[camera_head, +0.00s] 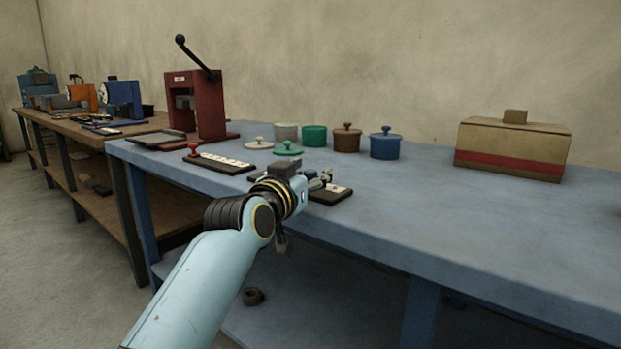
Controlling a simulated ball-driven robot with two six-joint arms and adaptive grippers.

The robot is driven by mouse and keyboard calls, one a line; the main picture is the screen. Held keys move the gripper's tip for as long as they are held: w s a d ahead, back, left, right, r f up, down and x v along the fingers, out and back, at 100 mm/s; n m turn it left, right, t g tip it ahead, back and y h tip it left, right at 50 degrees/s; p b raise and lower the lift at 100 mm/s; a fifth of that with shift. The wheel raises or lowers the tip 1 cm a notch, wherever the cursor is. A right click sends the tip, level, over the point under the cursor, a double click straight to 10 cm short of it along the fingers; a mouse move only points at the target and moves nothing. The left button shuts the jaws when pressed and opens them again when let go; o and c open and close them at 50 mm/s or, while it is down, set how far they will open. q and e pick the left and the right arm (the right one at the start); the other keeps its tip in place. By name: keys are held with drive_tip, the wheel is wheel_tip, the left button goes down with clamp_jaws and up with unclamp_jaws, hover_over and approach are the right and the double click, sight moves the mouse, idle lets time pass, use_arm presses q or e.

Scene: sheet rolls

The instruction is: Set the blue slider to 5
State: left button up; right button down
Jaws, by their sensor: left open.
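My left gripper (322,180) reaches in from the left over the front edge of the blue table. It is open, with its fingers pointing right, low over a dark slider track (336,194) with white number plates. The wrist and gripper cover most of this track. I cannot make out the blue slider; it may be hidden behind the gripper. I cannot read the numbers. Another track (225,163), with a red knob (193,149) at its left end, lies farther left. My right gripper is not in view.
Behind the gripper stand white, green, brown and blue pots (385,147), with a white lid (259,143) and a green lid (287,149) lying nearby. A red lever press (196,104) stands back left, a tan box (513,148) back right. The blue tabletop (450,220) is clear on the right.

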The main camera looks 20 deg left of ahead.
use_arm(q)
drive_tip(key=shift+w, duration=0.3)
clamp_jaws()
idle(0.4)
